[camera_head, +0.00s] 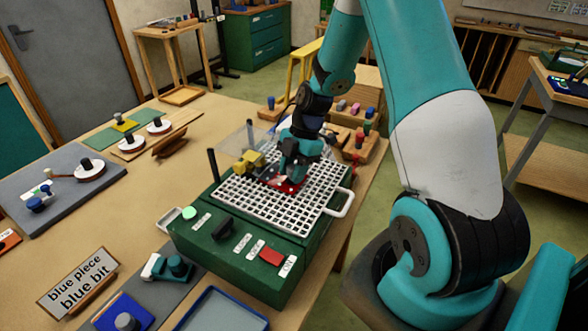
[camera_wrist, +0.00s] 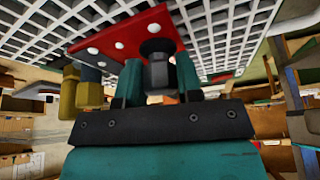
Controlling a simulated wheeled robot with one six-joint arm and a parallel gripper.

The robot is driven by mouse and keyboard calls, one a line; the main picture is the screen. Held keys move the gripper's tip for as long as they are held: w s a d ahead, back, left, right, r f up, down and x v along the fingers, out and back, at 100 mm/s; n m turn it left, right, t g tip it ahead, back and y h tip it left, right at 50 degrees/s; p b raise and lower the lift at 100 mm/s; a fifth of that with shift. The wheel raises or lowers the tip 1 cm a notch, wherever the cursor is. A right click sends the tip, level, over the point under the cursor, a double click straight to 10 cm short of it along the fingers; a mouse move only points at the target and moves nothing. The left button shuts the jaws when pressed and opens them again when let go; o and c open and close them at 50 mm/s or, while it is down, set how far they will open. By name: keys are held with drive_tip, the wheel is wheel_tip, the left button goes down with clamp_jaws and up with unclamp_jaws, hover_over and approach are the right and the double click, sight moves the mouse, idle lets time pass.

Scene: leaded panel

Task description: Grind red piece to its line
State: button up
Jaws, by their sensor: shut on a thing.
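The red piece (camera_head: 288,186) lies on the white grid top (camera_head: 310,212) of the green grinder (camera_head: 240,262). In the wrist view the red piece (camera_wrist: 112,36) is a flat plate with white dots and a dark knob (camera_wrist: 158,52). My gripper (camera_head: 294,166) is over the piece, and in the wrist view its teal fingers (camera_wrist: 160,78) are shut on that knob. A yellow part (camera_head: 250,162) stands on the grid at the piece's left; it also shows in the wrist view (camera_wrist: 82,92). I cannot tell whether the piece touches it. No line is readable.
A clear shield (camera_head: 232,146) stands behind the yellow part. A sign (camera_head: 78,283) reads "blue piece blue bit". Wooden blocks with coloured bits (camera_head: 358,145) stand behind. The grid's front is clear.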

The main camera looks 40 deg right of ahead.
drive_tip(key=shift+a, duration=0.15)
drive_tip(key=shift+s+a, duration=0.25)
drive_tip(key=shift+a, duration=0.4)
drive_tip(key=shift+s+a, duration=0.25)
drive_tip(key=shift+a, duration=0.35)
drive_tip(key=shift+d, duration=0.15)
drive_tip(key=shift+w+d, duration=0.3)
drive_tip(key=shift+d, duration=0.3)
drive_tip(key=shift+w+d, duration=0.3)
drive_tip(key=shift+d, duration=0.3)
drive_tip(key=shift+d, duration=0.1)
drive_tip(key=shift+w+d, duration=0.25)
drive_tip(key=shift+d, duration=0.4)
drive_tip(key=shift+w+d, duration=0.2)
drive_tip(key=shift+d, duration=0.4)
drive_tip(key=shift+s+a, duration=0.1)
drive_tip(key=shift+s+a+b, duration=0.2)
drive_tip(key=shift+a, duration=0.45)
drive_tip(key=shift+s+a+b, duration=0.15)
drive_tip(key=shift+a+b, duration=0.05)
drive_tip(key=shift+a, duration=0.45)
